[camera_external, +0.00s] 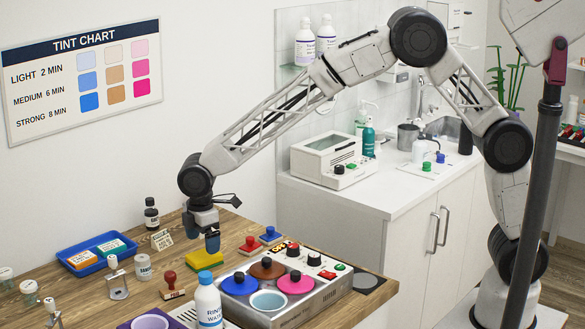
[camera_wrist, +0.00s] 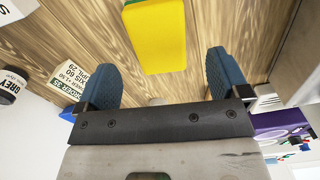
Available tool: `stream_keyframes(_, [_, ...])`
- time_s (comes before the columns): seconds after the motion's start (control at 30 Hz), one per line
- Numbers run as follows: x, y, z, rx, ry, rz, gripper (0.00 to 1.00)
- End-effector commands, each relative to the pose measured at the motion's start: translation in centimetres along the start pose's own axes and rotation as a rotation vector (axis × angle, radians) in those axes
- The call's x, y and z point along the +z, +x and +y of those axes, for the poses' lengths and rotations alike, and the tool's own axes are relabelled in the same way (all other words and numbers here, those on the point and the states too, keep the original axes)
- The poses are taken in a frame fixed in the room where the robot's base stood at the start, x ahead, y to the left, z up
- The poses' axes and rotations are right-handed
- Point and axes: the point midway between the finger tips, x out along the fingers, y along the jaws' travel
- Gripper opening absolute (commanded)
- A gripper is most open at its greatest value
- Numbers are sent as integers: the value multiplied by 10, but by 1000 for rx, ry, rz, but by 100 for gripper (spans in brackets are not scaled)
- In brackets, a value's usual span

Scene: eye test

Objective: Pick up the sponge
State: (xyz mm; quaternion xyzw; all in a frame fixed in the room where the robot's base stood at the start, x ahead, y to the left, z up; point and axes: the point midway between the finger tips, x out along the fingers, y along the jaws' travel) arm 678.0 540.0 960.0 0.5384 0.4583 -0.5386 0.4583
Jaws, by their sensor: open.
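The yellow sponge (camera_external: 203,258), with a green layer low on its side, lies on the wooden table (camera_external: 105,292). In the wrist view the sponge (camera_wrist: 158,38) shows as a yellow block at the top, centred between the fingers but ahead of them. My gripper (camera_external: 212,243), with blue finger pads, points down just above the sponge. In the wrist view my gripper (camera_wrist: 162,78) is open, with bare wood between its two pads. Nothing is held. The exact height over the sponge is hard to tell.
A metal unit (camera_external: 330,298) with coloured lidded pots stands right of the sponge. A red-handled stamp (camera_external: 171,288) and a white bottle (camera_external: 208,302) stand in front. A blue tray (camera_external: 72,268) lies left. A small sign (camera_external: 161,240) and dark bottle (camera_external: 151,215) stand behind.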

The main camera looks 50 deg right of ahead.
Motion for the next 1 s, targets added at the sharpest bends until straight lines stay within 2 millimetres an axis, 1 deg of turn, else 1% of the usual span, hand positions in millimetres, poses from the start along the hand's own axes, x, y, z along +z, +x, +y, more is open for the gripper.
stream_keyframes(0.17, [0,1,0,0,0,0,94])
stream_keyframes(0.27, [0,5,0,0,0,0,94])
stream_keyframes(0.37, [0,14,0,0,0,0,94])
stream_keyframes(0.6, [0,40,1,0,0,0,94])
stream_keyframes(0.7, [0,48,1,0,0,0,94])
stream_keyframes(0.8, [0,51,1,0,0,1,94])
stream_keyframes(1.0, [0,52,1,1,0,1,94])
